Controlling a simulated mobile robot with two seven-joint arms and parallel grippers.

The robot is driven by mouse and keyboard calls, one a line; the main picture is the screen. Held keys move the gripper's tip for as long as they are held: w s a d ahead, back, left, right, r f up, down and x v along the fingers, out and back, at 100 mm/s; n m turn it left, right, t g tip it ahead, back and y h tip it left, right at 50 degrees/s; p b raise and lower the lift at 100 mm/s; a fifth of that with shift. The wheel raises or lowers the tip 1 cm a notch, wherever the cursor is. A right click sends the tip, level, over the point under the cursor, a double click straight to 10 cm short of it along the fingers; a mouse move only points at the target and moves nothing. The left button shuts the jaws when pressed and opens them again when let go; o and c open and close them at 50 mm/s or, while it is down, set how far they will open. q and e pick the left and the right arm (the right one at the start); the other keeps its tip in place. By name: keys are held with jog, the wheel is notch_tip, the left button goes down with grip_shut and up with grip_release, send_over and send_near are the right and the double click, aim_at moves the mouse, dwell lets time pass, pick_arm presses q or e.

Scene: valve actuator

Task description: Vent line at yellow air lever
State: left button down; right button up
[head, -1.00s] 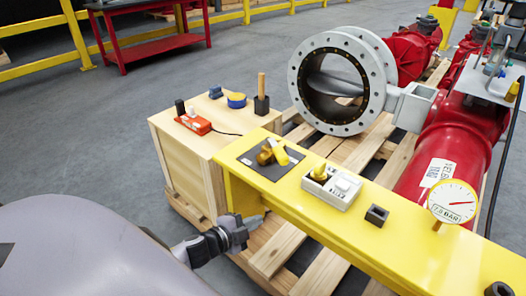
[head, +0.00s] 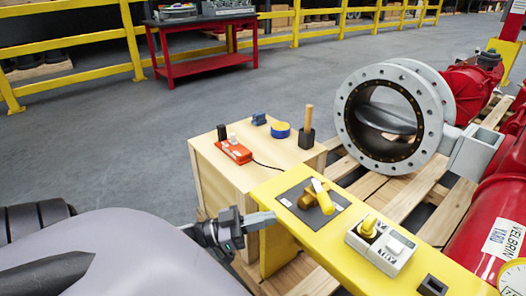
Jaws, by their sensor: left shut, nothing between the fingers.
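The yellow air lever (head: 322,198) sits on a brass valve body (head: 308,198), which rests on a dark plate (head: 289,199) at the near left end of the yellow beam (head: 262,188). My left gripper (head: 268,217) is shut and empty. Its fingers point right, at the beam's left end, a short way left of the dark plate and apart from the lever. A round pressure gauge (head: 514,280) is cut off at the right edge, so its needle does not show. My right gripper is not in view.
A switch box with a yellow knob (head: 379,246) and a black square socket (head: 431,287) stand on the beam. A wooden crate (head: 222,183) behind carries an orange device (head: 235,151) and small items. A large grey valve (head: 389,117) stands on the pallet. Open floor lies left.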

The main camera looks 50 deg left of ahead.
pick_arm(q)
jog(key=b, duration=0.1)
send_near(322, 196)
jog(key=w+d, duration=0.1)
jog(key=d, duration=0.1)
jog(key=w+d, duration=0.1)
jog(key=w, duration=0.1)
jog(key=shift+w+d+f, duration=0.1)
jog(key=shift+w+d, duration=0.1)
jog(key=shift+d, duration=0.2)
jog(key=shift+w+d, duration=0.35)
jog(key=shift+w, duration=0.1)
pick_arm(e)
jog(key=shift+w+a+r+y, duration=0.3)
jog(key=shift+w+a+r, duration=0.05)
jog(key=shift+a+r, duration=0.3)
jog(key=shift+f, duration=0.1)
